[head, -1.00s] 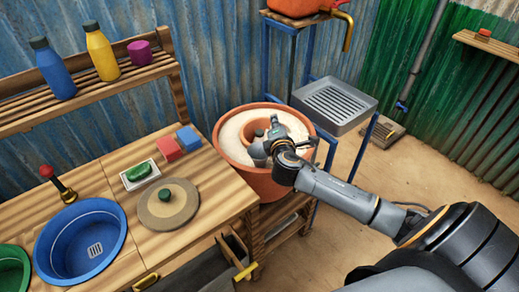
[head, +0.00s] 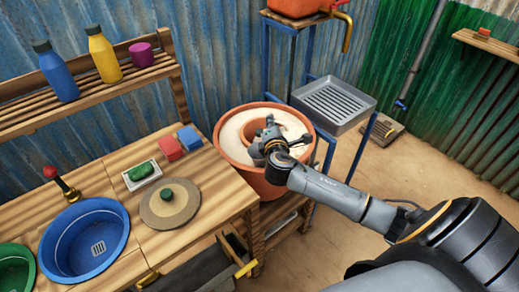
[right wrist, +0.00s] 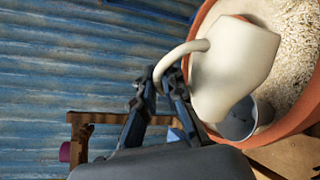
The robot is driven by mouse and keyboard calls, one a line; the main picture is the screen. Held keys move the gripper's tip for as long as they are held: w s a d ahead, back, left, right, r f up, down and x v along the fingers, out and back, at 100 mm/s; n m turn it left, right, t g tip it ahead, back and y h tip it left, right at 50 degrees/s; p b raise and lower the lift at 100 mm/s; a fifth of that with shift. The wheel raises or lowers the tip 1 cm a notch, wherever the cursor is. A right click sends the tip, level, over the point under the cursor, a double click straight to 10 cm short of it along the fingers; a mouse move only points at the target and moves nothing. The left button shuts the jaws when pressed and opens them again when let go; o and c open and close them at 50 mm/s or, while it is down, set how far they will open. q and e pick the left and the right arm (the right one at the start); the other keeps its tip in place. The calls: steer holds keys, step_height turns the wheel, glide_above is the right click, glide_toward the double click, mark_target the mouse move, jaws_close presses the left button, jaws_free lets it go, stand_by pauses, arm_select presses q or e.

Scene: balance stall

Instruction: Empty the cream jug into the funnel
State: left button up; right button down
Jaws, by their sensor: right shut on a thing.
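The cream jug (right wrist: 235,65) fills the upper right of the right wrist view, its body tilted. My right gripper (right wrist: 165,82) is shut on its curved handle. In the head view my right gripper (head: 273,137) is over the large terracotta pot (head: 228,159), and I cannot pick the jug out against the pale fill. A grey round vessel (right wrist: 240,122) with a dark inside shows just beyond the jug; I cannot tell whether it is the funnel. No other funnel is clear. My left gripper is not in view.
Pale grainy fill (right wrist: 297,40) lies in the pot around an inner clay ring. The wooden counter at left holds a blue basin (head: 85,241), a round lid (head: 170,210) and two sponge-like blocks. A grey slatted tray (head: 333,103) stands behind the pot.

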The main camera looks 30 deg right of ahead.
steer(key=shift+w+a+r+n+p, duration=0.2)
steer(key=shift+a+n+p, duration=0.1)
steer(key=shift+n+p, duration=0.25)
